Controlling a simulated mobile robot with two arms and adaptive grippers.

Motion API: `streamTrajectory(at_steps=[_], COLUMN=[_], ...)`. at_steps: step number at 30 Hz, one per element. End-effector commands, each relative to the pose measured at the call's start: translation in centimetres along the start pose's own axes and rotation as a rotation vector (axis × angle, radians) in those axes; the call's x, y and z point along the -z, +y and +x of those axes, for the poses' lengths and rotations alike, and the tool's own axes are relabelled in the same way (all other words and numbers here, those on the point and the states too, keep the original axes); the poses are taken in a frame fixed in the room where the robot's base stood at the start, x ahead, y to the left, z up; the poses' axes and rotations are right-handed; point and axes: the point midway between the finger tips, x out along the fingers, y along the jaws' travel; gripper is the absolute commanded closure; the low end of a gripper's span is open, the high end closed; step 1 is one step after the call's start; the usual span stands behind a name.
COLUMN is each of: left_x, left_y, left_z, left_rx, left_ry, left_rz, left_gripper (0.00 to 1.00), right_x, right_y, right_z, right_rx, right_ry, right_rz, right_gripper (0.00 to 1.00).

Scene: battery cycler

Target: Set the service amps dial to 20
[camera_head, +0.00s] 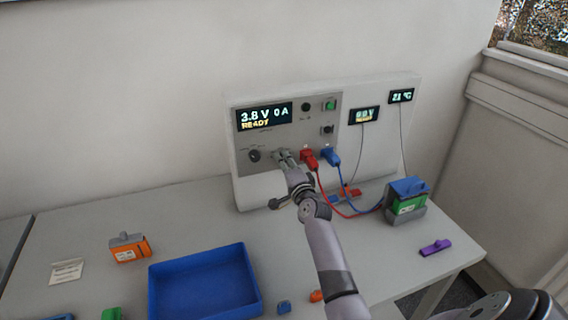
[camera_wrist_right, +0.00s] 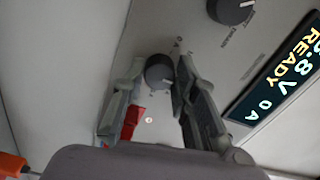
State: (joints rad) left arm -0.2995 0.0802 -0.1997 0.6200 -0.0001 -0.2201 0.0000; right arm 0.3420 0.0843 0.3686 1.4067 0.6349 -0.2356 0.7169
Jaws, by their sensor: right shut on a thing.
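The battery cycler panel (camera_head: 290,125) stands at the back of the table. Its display (camera_head: 264,116) reads 3.8 V, 0 A, READY. My right gripper (camera_head: 284,158) is at the lower middle of the panel. In the right wrist view its two fingers (camera_wrist_right: 158,80) are on either side of a small black dial (camera_wrist_right: 158,72), shut on it. I take this as the amps dial; its scale and setting are too small to read. Another black dial (camera_head: 254,155) sits to the left and also shows in the right wrist view (camera_wrist_right: 230,10). My left gripper is not in view.
Red (camera_head: 309,159) and blue (camera_head: 331,156) plugs sit just right of my gripper, their cables running to a green-and-blue battery (camera_head: 407,200). A blue tray (camera_head: 205,246), an orange battery (camera_head: 130,248) and a purple piece (camera_head: 435,247) lie on the table.

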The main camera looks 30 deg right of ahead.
Motion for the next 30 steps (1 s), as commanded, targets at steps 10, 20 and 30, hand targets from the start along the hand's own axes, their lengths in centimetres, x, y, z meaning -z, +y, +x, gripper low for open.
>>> streamTrajectory(at_steps=[10, 20, 30], left_x=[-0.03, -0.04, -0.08], left_y=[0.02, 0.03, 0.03], left_z=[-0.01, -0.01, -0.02], left_rx=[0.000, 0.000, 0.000], left_ry=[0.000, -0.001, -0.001], left_rz=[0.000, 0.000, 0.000], left_gripper=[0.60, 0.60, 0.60], right_x=[-0.01, 0.00, 0.01], right_y=[0.07, 0.06, 0.02], right_z=[-0.01, -0.01, 0.00], right_rx=[-0.001, -0.001, 0.000], right_ry=[0.000, 0.000, 0.000], right_rz=[0.013, 0.011, 0.010], right_gripper=[1.00, 0.60, 0.53])
